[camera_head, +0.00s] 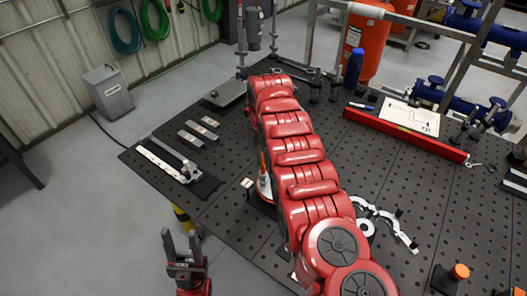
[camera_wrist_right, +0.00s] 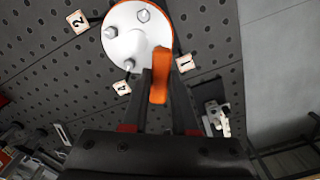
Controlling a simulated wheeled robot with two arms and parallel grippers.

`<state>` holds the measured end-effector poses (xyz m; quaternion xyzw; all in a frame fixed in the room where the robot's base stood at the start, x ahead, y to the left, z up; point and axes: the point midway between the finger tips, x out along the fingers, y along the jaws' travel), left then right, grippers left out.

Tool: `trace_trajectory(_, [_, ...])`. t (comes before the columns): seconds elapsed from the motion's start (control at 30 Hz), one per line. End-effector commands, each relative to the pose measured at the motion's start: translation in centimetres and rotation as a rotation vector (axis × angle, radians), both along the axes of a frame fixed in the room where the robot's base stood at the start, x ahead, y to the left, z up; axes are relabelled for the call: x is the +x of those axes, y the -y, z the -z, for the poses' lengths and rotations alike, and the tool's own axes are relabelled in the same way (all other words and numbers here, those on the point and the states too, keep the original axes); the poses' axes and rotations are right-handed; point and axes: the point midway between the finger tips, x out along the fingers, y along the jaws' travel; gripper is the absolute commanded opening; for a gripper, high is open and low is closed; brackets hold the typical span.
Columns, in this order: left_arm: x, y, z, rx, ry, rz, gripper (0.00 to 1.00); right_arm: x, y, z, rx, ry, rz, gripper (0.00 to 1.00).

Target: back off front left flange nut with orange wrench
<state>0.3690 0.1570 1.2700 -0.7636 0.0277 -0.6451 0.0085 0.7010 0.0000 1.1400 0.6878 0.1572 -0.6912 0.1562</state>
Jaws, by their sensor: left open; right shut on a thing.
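The white flange (camera_wrist_right: 127,45) with an orange rim is in the right wrist view; part of it (camera_head: 264,186) shows in the head view beside my right arm. Three nuts show on it: one at the top (camera_wrist_right: 143,15), one at the left (camera_wrist_right: 110,32), one near tag 4 (camera_wrist_right: 128,65). The flange area beside tag 1 is hidden behind the wrench. My right gripper (camera_wrist_right: 160,90) is shut on the orange wrench (camera_wrist_right: 160,75), whose end overlaps the flange edge; contact with a nut cannot be told. My left gripper (camera_head: 183,252) is open and empty, off the table's near left edge.
Number tags 2 (camera_wrist_right: 79,21), 4 (camera_wrist_right: 122,87) and 1 (camera_wrist_right: 186,63) surround the flange on the perforated black table (camera_head: 440,205). A red level (camera_head: 405,135), a paper sheet (camera_head: 410,117) and a blue bottle (camera_head: 353,67) lie or stand right of my arm. Metal bars (camera_head: 196,133) lie left.

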Motion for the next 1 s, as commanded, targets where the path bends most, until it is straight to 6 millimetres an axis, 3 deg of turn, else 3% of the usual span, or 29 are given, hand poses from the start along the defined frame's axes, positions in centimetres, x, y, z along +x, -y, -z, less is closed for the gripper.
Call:
trace_trajectory(0.57, [0.0, 0.0, 2.9, 0.000, 0.000, 0.000, 0.50, 0.2, 0.0, 0.0, 0.001, 0.008, 0.222, 0.00])
trace_trajectory(1.0, [0.0, 0.0, 5.0, 0.000, 0.000, 0.000, 0.50, 0.1, 0.0, -0.1, -0.001, 0.003, 0.488, 0.00])
